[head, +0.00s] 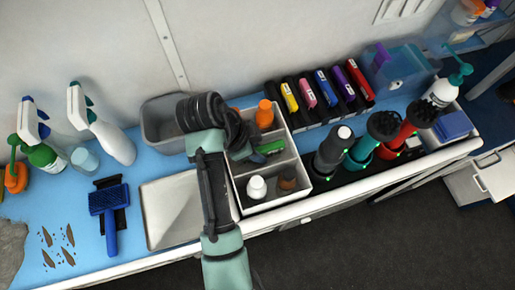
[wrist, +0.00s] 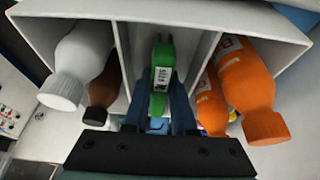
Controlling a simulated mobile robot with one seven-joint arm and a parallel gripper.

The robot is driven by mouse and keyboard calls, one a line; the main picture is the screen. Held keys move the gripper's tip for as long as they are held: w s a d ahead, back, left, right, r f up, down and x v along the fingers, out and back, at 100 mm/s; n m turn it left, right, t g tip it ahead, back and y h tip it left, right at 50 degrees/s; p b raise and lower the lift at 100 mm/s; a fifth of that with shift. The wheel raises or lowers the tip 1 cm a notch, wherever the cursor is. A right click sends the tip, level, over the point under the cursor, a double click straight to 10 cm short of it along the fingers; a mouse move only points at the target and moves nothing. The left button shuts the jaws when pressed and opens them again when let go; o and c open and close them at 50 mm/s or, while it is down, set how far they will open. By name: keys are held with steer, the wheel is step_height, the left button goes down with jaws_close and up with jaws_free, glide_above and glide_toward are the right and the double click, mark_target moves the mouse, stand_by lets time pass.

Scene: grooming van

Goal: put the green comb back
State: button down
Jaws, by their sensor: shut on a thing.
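The green comb (wrist: 159,78) has a pale label on its face. It is between the two fingers of my gripper (wrist: 162,98), which is shut on it. In the wrist view the comb is inside the middle compartment of a white divided organizer (wrist: 208,50); I cannot tell whether it touches the floor there. In the head view the green comb (head: 270,147) shows beside my gripper (head: 250,152), over the middle of the organizer (head: 304,165). My arm hides part of the organizer's left side.
A black rack holds yellow, pink, blue, purple and red combs (head: 329,88). Orange bottles (wrist: 245,75) stand in one side compartment, white (wrist: 78,60) and brown (wrist: 105,85) bottles in the other. A grey bin (head: 160,120) and dark upright tools (head: 333,150) flank the organizer.

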steer(key=shift+f, duration=0.1)
steer(key=c, duration=0.7)
jaws_free()
steer(key=shift+c, duration=0.2)
steer(key=p+v, duration=0.6)
steer(key=v, duration=0.5)
steer(key=shift+d+p, duration=0.1)
steer(key=shift+p, duration=0.2)
steer(key=shift+a+r+p, duration=0.35)
steer(key=shift+r+p, duration=0.25)
steer(key=shift+p, duration=0.05)
